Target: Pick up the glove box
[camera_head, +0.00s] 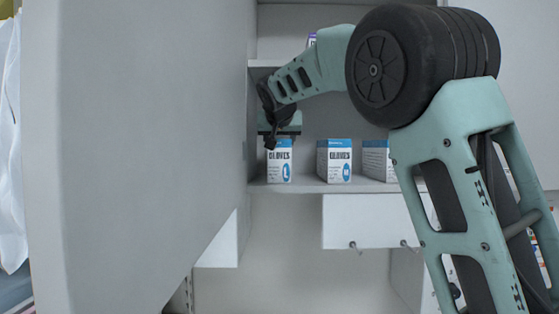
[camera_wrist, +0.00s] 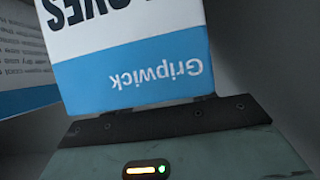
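A white and blue glove box (camera_head: 279,166) marked "GLOVES" stands upright at the left end of a cabinet shelf. My gripper (camera_head: 281,137) is right at its top, reaching in from above. In the wrist view the box (camera_wrist: 135,50) appears upside down and fills the upper middle, with its blue "Gripwick" band close against the dark edge of my gripper (camera_wrist: 160,112). The fingers are hidden behind the box, so I cannot tell whether they are open or shut on it.
A second glove box (camera_head: 334,161) stands to the right, and a third (camera_head: 376,160) is partly behind my arm. A large pale panel (camera_head: 145,150) rises close on the left. The shelf (camera_head: 305,187) has bare gaps between boxes.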

